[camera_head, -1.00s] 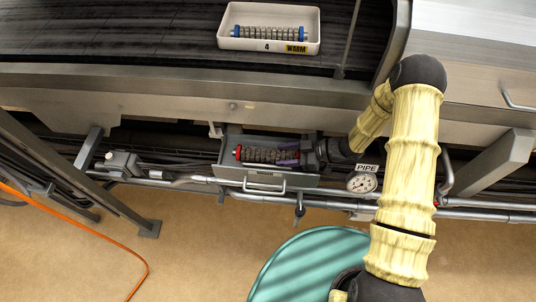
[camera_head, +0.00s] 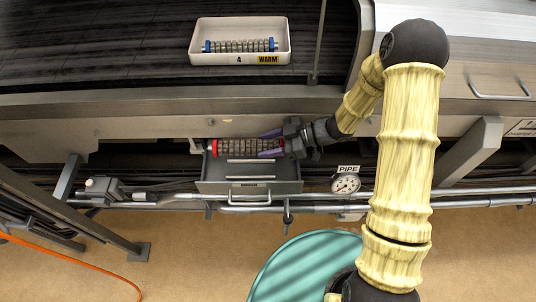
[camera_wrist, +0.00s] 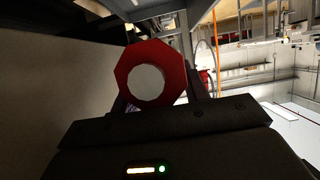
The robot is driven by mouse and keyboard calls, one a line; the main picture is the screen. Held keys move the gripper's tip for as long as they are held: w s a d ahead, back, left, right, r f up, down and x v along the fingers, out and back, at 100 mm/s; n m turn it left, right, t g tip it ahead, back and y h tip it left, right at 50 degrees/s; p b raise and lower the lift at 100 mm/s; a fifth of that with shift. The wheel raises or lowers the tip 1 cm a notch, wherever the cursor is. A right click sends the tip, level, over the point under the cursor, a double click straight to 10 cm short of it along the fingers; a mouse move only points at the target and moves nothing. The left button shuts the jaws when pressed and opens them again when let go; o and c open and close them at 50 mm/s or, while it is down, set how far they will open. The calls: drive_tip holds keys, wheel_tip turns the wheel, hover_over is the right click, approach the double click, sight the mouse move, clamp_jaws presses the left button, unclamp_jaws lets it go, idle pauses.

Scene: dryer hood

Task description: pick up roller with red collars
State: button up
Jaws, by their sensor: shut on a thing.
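The roller with red collars (camera_head: 232,146) is a dark ridged cylinder with a red collar at its left end. The roller lies level, above and behind the open drawer (camera_head: 247,187). In the wrist view one red collar (camera_wrist: 177,82) of the roller faces the camera, eight-sided with a pale round middle, between my fingers.
A white tray (camera_head: 197,56) marked 4 and WARM holds a blue-collared roller (camera_head: 240,45) on the dark belt above. A metal beam (camera_head: 120,98) runs behind the roller. A PIPE gauge (camera_head: 346,184) and pipes are near the drawer's right.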

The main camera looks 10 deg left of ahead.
wheel_tip(320, 180, up, 17)
drive_tip(key=p, duration=0.1)
